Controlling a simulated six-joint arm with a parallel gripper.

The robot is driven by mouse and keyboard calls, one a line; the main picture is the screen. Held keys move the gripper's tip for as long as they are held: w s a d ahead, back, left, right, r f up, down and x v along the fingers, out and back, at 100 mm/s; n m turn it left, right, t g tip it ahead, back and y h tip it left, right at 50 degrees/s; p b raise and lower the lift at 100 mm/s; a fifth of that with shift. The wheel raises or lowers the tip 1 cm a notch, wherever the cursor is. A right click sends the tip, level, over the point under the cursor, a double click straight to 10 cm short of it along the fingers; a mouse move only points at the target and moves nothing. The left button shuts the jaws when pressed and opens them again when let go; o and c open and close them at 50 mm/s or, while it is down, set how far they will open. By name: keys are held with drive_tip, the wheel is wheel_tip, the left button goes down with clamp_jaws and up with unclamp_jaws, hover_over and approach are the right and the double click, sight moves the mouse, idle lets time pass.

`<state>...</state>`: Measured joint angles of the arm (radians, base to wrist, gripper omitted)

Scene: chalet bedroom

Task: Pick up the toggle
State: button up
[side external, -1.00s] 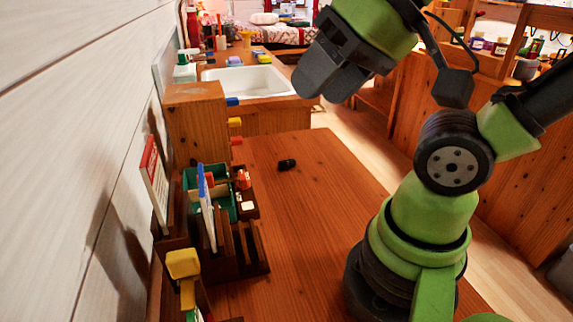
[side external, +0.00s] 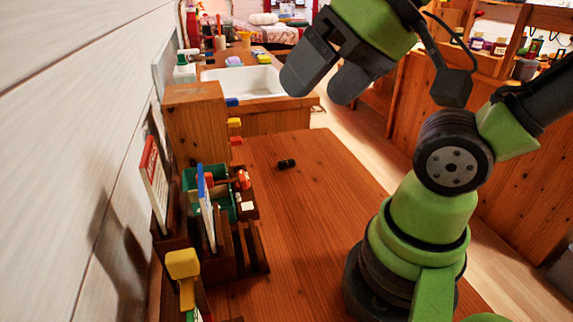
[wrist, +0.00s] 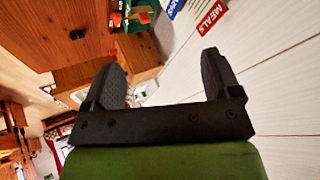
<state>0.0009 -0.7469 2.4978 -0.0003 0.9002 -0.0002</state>
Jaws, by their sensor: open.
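The toggle appears to be the small black cylinder (side external: 286,164) lying on its side on the bare wooden tabletop (side external: 310,215). In the wrist view it is a small dark shape (wrist: 77,34) at the upper left, outside the span of the fingers. My gripper (side external: 320,86) is open and empty, high above the table's far end and apart from the toggle. In the wrist view the two dark fingers (wrist: 160,68) stand wide apart, with the wall and cabinet behind them.
A wooden organizer (side external: 235,255) with a green bin (side external: 190,178) and cards stands left of the toggle, against the white plank wall (side external: 70,150). A wooden block (side external: 196,125) and a white sink (side external: 248,82) are behind. The tabletop around the toggle is clear.

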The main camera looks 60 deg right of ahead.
drive_tip(key=m+g+h, duration=0.2)
drive_tip(key=m+g, duration=0.2)
drive_tip(key=g, duration=0.3)
hover_over(288, 163)
drive_tip(key=f, duration=2.5)
drive_tip(key=shift+s+a, duration=0.2)
drive_tip(key=shift+w+d+f, duration=0.15)
drive_tip(key=shift+f, duration=1.4)
drive_tip(key=shift+w+d+f, duration=0.1)
drive_tip(key=shift+d+f, duration=0.05)
drive_tip(key=shift+f, duration=1.4)
drive_tip(key=c, duration=1)
